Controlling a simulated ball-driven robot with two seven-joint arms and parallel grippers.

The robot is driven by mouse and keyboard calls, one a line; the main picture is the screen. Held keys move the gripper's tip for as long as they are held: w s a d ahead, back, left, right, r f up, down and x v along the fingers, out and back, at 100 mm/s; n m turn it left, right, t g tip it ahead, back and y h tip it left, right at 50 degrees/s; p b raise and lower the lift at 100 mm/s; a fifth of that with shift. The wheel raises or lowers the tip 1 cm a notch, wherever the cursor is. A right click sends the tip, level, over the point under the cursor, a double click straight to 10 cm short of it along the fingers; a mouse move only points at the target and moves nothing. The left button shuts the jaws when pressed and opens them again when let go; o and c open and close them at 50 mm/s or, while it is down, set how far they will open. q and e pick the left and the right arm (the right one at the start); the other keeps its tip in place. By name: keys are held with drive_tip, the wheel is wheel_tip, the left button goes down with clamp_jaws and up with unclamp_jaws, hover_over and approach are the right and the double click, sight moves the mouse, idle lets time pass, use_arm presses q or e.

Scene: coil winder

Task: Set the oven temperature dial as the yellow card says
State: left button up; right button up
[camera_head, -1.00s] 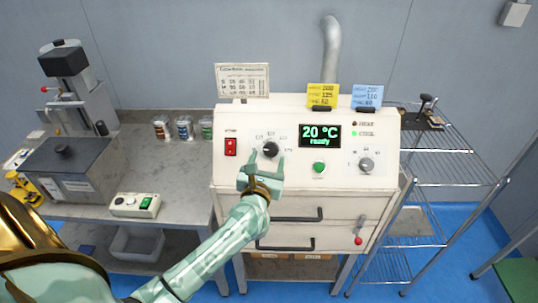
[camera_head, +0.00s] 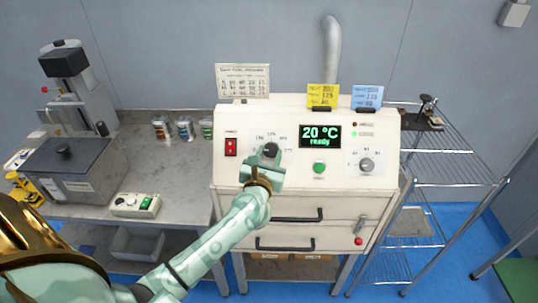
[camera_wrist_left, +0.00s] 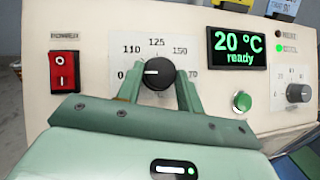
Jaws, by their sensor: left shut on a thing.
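The oven temperature dial (camera_head: 271,150) is a black knob on the white oven's front panel. In the left wrist view the dial (camera_wrist_left: 160,73) has a white mark pointing left, below the 110 label; 125 is at its top and 150 at upper right. My left gripper (camera_head: 268,160) is shut on the dial, one finger on each side; the fingers also show in the left wrist view (camera_wrist_left: 159,88). The yellow card (camera_head: 322,96) stands on top of the oven; its small lines are hard to read, the middle one looks like 125. My right gripper is not in view.
Right of the dial are a display (camera_head: 320,136) reading 20 °C ready, a green button (camera_head: 319,167) and a grey knob (camera_head: 366,165). A red switch (camera_head: 231,147) is to the left. A blue card (camera_head: 367,97) and a white chart (camera_head: 242,80) stand on top.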

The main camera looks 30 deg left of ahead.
use_arm(q)
drive_tip(key=shift+r+m+h+p, duration=0.25)
drive_tip(key=shift+m+h+p, duration=0.05)
drive_tip(key=shift+m+p, duration=0.35)
drive_tip(key=m+g+h+p, duration=0.1)
drive_tip(key=m+h+p, duration=0.2)
drive_tip(key=m+p, duration=0.1)
drive_tip(key=a+m+g+h+p, duration=0.1)
drive_tip(key=m+h+p, duration=0.1)
drive_tip(key=m+p, duration=0.3)
drive_tip(key=r+m+g+h+p, duration=0.1)
drive_tip(key=m+h+p, duration=0.2)
drive_tip(key=m+p, duration=0.2)
drive_tip(key=shift+a+g+h+p, duration=0.15)
drive_tip(key=shift+g+h+p, duration=0.2)
drive_tip(key=shift+p, duration=0.6)
drive_tip(key=m+g+p, duration=0.2)
drive_tip(key=m, duration=0.1)
drive_tip(key=shift+w+p, duration=0.15)
drive_tip(key=shift+p, duration=0.15)
drive_tip(key=shift+m+g+p, duration=0.55)
drive_tip(key=shift+m, duration=0.2)
drive_tip(key=shift+h, duration=0.25)
drive_tip(key=o, duration=1)
